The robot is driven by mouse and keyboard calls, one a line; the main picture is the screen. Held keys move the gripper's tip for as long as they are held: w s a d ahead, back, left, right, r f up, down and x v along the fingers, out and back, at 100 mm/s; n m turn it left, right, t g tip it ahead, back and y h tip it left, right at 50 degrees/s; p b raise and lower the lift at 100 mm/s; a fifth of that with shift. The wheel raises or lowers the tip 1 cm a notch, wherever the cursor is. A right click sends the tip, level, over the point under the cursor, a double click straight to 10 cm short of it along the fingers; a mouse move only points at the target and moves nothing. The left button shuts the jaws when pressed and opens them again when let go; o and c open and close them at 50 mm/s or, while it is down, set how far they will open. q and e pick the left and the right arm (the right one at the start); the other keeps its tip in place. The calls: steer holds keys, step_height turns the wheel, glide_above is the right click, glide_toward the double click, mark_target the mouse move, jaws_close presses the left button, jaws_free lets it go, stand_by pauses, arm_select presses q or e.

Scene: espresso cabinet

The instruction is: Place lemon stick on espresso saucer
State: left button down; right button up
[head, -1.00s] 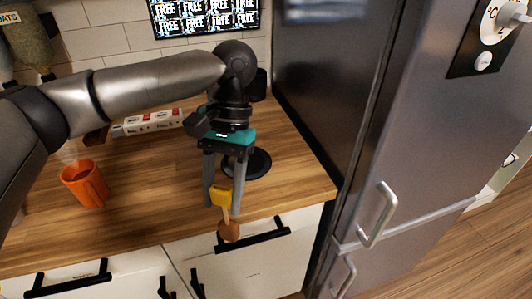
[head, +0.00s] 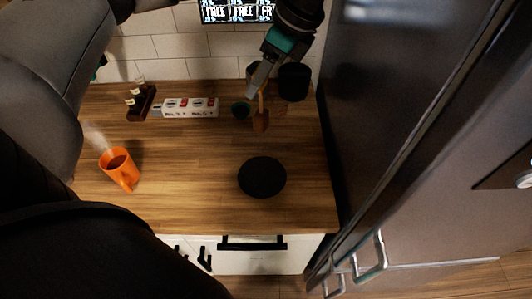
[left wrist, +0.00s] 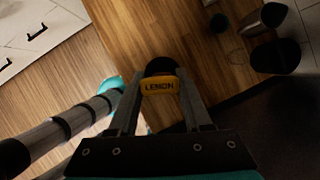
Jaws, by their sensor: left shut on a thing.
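The lemon stick shows in the left wrist view as a yellow block (left wrist: 160,87) with the word LEMON, between both fingers. In the head view its brown wooden end (head: 260,122) hangs below my left gripper (head: 259,84), which is shut on it over the back of the counter. A black round saucer-like disc (head: 262,177) lies flat and bare near the counter's front right, apart from the stick. In the left wrist view a dark round shape is partly hidden behind the yellow block; I cannot tell if it is that disc. My right gripper is not seen.
An orange steaming mug (head: 119,168) stands at the left. Behind are a white box (head: 190,107), a dark rack with small bottles (head: 141,103), a small dark green cup (head: 240,109) and a black container (head: 294,82). A tall dark fridge (head: 400,130) bounds the right. The middle counter is clear.

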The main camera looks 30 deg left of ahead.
mark_target(260, 114)
arm_select(q)
steer(key=f+b, duration=0.2)
steer(key=f, duration=0.6)
steer(key=shift+s+f+b, duration=0.15)
steer(key=shift+s+b, duration=0.05)
steer(key=shift+b, duration=0.15)
step_height(260, 114, down, 11)
steer(key=shift+f+b, duration=0.15)
steer(key=shift+b, duration=0.15)
steer(key=shift+w, duration=0.1)
steer(key=shift+f, duration=0.15)
steer(key=shift+c, duration=1.7)
jaws_free()
